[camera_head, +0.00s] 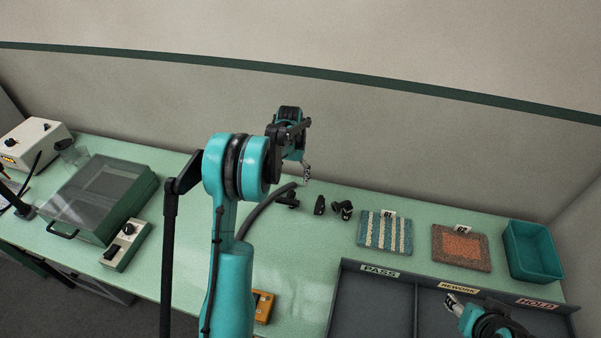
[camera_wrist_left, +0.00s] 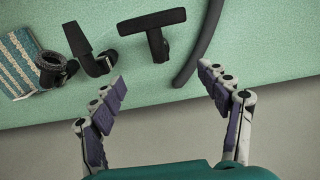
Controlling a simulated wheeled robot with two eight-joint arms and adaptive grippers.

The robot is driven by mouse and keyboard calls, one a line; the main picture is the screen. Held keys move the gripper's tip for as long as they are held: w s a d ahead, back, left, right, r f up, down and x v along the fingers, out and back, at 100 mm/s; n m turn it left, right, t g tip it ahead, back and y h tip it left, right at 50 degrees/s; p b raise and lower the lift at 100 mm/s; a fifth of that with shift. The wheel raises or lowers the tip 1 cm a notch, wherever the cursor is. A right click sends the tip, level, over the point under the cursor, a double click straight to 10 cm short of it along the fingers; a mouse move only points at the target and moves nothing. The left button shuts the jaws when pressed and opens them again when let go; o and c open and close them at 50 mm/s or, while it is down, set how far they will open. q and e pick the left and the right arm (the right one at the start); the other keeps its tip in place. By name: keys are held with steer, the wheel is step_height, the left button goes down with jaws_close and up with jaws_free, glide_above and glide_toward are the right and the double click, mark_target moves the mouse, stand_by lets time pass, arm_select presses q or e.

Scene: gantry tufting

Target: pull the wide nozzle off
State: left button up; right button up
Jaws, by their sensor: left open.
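A black wide T-shaped nozzle (camera_wrist_left: 152,22) lies on the green bench in the left wrist view; in the head view it is the leftmost small black piece (camera_head: 288,199). A black hose (camera_wrist_left: 203,40) curves beside it, its end (camera_head: 292,186) appearing bare and apart from the nozzle. My left gripper (camera_head: 307,172) is open and empty above the bench near the back; its spread fingers (camera_wrist_left: 163,82) frame the hose end in the wrist view. My right gripper (camera_head: 453,302) is over the sorting tray at lower right; its jaw opening is unclear.
An angled black nozzle (camera_head: 319,205) and a round brush piece (camera_head: 343,210) lie to the right. Beyond are a striped carpet sample (camera_head: 385,232), an orange-centred one (camera_head: 460,246) and a green bin (camera_head: 533,250). The sorting tray (camera_head: 340,290) is in front. A lidded case (camera_head: 100,195) stands left.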

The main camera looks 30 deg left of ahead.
mark_target(292, 195)
arm_select(q)
steer(key=shift+f+b, duration=3.6)
steer(key=shift+f, duration=1.75)
jaws_close()
steer(key=shift+c, duration=2.4)
jaws_free()
step_height(292, 195, up, 12)
steer(key=shift+r, duration=0.1)
